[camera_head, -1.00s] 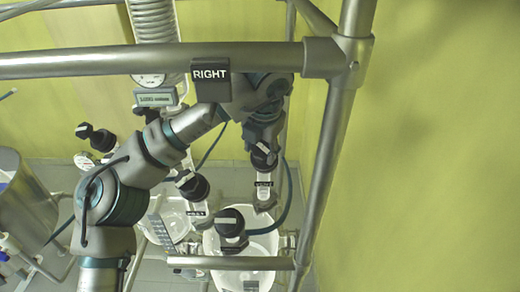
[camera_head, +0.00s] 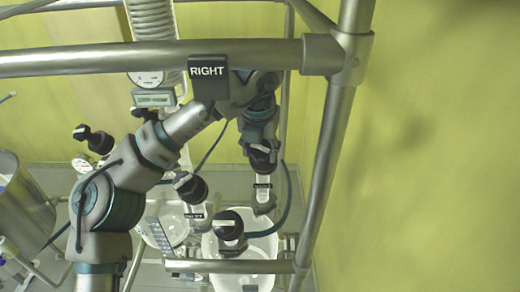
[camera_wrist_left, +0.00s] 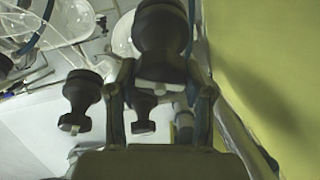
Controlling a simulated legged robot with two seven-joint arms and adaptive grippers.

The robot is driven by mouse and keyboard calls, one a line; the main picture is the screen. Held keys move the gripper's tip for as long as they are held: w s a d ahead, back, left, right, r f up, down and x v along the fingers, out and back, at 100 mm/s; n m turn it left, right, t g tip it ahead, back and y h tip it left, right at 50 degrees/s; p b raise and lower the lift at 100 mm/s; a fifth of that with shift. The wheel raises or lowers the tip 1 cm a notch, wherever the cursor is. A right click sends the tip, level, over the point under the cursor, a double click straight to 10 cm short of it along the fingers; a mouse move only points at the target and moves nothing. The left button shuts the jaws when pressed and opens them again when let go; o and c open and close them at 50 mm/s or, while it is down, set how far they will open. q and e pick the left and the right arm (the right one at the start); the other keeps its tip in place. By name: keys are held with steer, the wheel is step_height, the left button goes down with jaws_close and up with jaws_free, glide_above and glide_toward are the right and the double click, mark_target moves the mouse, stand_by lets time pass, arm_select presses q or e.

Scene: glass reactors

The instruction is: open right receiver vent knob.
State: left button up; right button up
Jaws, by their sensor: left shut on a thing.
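The vent knob (camera_head: 262,162) is a black valve cap on a glass neck with a small dark label, below the RIGHT sign (camera_head: 207,70) in the head view. My left gripper (camera_head: 260,147) reaches down onto it from above and is shut on it; the arm hides part of the knob. In the left wrist view, a large black knob (camera_wrist_left: 163,40) stands between the two fingers of my left gripper (camera_wrist_left: 162,78), with a pale handle at its near end. My right gripper is in neither view.
Other black knobs stand close by: one (camera_head: 230,222) over the white-looking receiver vessel (camera_head: 262,246), another (camera_head: 190,186) to its left. A metal frame post (camera_head: 328,160) stands right of the gripper; a horizontal rail (camera_head: 120,60) crosses above. A blue hose (camera_head: 290,200) curves beside the vent.

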mark_target(260, 155)
arm_select(q)
steer(key=o, duration=1.1)
steer(key=shift+w+r, duration=0.1)
steer(key=shift+r, duration=0.05)
steer(key=shift+o, duration=0.3)
steer(key=v, duration=0.7)
steer(key=shift+d+r, duration=0.1)
